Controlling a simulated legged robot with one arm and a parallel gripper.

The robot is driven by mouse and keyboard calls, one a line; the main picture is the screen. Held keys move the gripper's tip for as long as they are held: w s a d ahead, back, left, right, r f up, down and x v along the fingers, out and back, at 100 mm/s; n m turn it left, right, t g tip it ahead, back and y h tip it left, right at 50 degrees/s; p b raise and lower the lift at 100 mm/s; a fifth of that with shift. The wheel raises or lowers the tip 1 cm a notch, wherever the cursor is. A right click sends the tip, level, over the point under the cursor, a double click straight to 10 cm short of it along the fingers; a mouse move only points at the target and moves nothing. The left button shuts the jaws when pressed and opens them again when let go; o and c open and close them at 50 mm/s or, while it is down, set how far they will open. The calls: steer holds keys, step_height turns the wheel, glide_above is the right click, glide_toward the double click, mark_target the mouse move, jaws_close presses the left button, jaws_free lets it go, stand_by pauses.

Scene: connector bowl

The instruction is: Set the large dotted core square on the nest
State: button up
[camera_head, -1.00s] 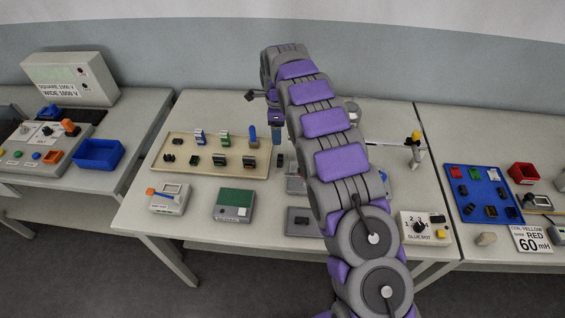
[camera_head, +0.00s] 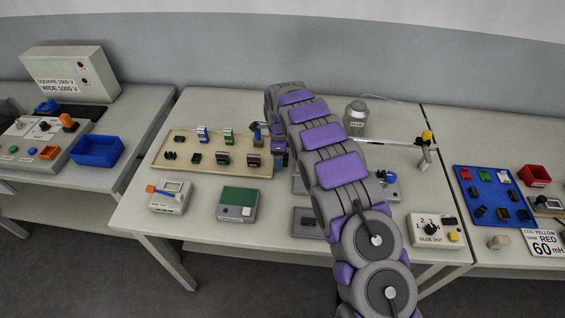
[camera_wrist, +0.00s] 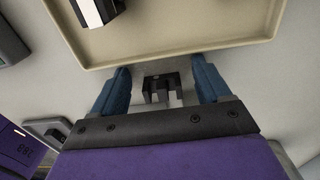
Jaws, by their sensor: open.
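My gripper (camera_wrist: 163,84) is open in the wrist view, with a blue finger on each side. A small dark, slotted block (camera_wrist: 160,88), which looks like a core, shows between the fingers with a gap on both sides. No dots can be made out on it. In the head view my gripper is near the right end of the beige tray (camera_head: 180,174), largely hidden by my arm. Several dark cores (camera_head: 223,159) stand in that tray; I cannot tell which is dotted. I cannot pick out the nest for sure.
A box with a green top (camera_head: 238,203) and a grey block with an orange lever (camera_head: 169,197) stand in front of the tray. A grey plate (camera_head: 306,222) lies partly behind my arm. A dial box (camera_head: 436,229) is at right, a jar (camera_head: 356,117) behind.

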steer(key=shift+d+r, duration=0.15)
steer(key=shift+d, duration=0.75)
steer(key=shift+c, duration=1.3)
steer(key=shift+a, duration=0.15)
steer(key=c, duration=0.3)
steer(key=shift+a, duration=0.5)
steer(key=c, duration=0.4)
steer(key=shift+d, duration=0.2)
steer(key=c, duration=0.3)
steer(key=shift+d+r, duration=0.1)
steer(key=shift+d, duration=0.15)
